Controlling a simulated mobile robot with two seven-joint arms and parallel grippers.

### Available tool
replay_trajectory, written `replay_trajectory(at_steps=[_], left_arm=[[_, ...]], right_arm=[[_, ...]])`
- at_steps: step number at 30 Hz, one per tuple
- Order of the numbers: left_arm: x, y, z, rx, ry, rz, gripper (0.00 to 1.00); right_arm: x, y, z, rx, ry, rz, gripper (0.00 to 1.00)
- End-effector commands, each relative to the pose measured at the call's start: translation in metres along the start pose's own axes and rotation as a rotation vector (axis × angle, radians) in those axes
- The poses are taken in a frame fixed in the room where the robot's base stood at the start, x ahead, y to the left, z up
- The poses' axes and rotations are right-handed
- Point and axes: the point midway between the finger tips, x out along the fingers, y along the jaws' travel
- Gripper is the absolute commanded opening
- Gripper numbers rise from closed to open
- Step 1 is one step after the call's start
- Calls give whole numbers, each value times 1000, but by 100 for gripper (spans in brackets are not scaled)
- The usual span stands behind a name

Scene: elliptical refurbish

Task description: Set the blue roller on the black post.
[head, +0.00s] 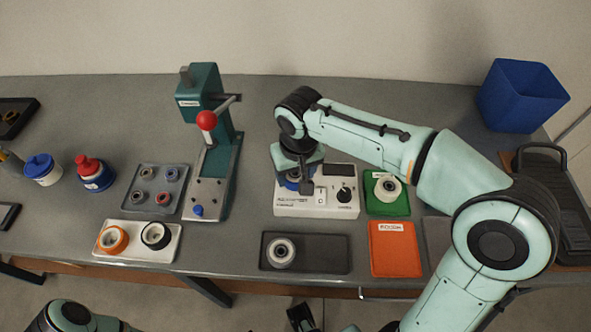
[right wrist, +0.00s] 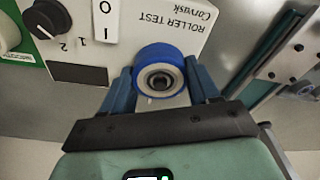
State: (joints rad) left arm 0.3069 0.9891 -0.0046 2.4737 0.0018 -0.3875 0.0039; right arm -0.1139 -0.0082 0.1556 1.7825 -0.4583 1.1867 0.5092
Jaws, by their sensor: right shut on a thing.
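The blue roller (right wrist: 157,56) has a blue rim, a pale face and a dark centre hole. My right gripper (right wrist: 160,82) is shut on it, with a blue finger on each side. In the head view the right gripper (head: 299,184) is over the left part of the white roller tester and mostly hides the roller. Whether the roller touches the tester cannot be told. No bare black post is clear. A black-rimmed round piece (head: 156,235) sits on a white tray (head: 137,254) at the left front. Only part of my left arm shows at the bottom edge.
The roller tester (head: 318,206) has a switch and knob. A green press (head: 208,130) with a red-balled lever stands left of it. An orange ring (head: 113,239) shares the white tray. A dark tray (head: 330,253) holds a pale roller (head: 281,252). Orange (head: 396,255) and green (head: 388,207) mats lie right.

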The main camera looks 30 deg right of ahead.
Motion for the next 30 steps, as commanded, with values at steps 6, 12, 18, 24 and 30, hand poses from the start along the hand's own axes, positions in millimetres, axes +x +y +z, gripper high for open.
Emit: replay_trajectory(at_steps=[6,12,18,24,30], left_arm=[[0,0,0,0,0,0,43],[0,0,0,0,1,0,43],[-9,4,-1,2,7,2,43],[-21,7,0,2,4,2,43],[-32,12,0,3,7,3,43]], right_arm=[[1,0,0,0,0,0,71],[1,0,0,0,-1,0,71],[-10,0,0,0,1,0,71],[-27,0,0,0,1,0,71],[-42,0,0,0,1,0,71]])
